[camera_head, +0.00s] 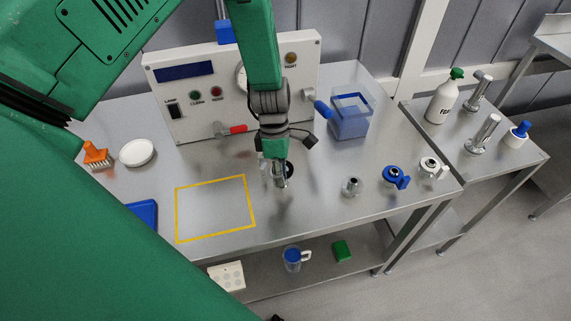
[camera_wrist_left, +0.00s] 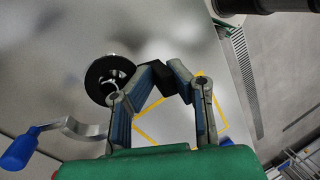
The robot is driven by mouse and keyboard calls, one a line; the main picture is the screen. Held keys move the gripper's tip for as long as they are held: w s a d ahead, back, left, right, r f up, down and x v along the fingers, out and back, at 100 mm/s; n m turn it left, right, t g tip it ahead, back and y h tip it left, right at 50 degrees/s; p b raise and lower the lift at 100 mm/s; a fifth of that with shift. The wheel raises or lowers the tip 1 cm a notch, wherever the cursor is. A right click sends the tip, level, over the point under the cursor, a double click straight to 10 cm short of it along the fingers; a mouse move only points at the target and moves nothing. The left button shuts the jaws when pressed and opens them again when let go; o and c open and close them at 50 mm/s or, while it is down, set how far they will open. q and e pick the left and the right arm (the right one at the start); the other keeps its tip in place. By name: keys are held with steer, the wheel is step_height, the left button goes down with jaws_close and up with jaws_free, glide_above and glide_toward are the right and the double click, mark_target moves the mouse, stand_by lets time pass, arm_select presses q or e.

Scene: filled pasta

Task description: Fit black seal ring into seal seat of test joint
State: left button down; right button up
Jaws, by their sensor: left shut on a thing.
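My left gripper (camera_head: 279,182) reaches down over the middle of the steel table. In the left wrist view its fingers (camera_wrist_left: 162,88) are shut on a small black piece (camera_wrist_left: 154,76) at the tips. It looks like the black seal ring, but its round shape is not clear from this angle. Beside the fingers, to the left in the wrist view, is a black disc with a metal centre (camera_wrist_left: 95,88), which may be the test joint. In the head view, part of this dark disc (camera_head: 290,170) shows behind the gripper. My right gripper is not in view.
A test box (camera_head: 200,110) with red-handled and blue-handled valves stands behind. To the right are a metal fitting (camera_head: 352,187), a blue ring fitting (camera_head: 397,177), a white-and-steel one (camera_head: 430,167) and a blue container (camera_head: 350,123). The yellow-taped rectangle (camera_head: 179,215) is empty.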

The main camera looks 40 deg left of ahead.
arm_select(q)
steer(key=shift+s+a+f, duration=0.15)
steer(key=shift+a+f, duration=0.1)
steer(key=shift+a, duration=0.1)
steer(key=shift+g+h, duration=0.3)
steer(key=shift+g, duration=0.1)
steer(key=shift+w+a, duration=0.15)
steer(key=shift+w, duration=0.05)
steer(key=shift+w, duration=0.1)
steer(key=shift+w+r, duration=0.1)
steer(key=shift+w, duration=0.1)
stand_by(0.7)
steer(key=shift+w+f, duration=0.1)
steer(key=shift+f, duration=0.3)
stand_by(0.5)
stand_by(0.5)
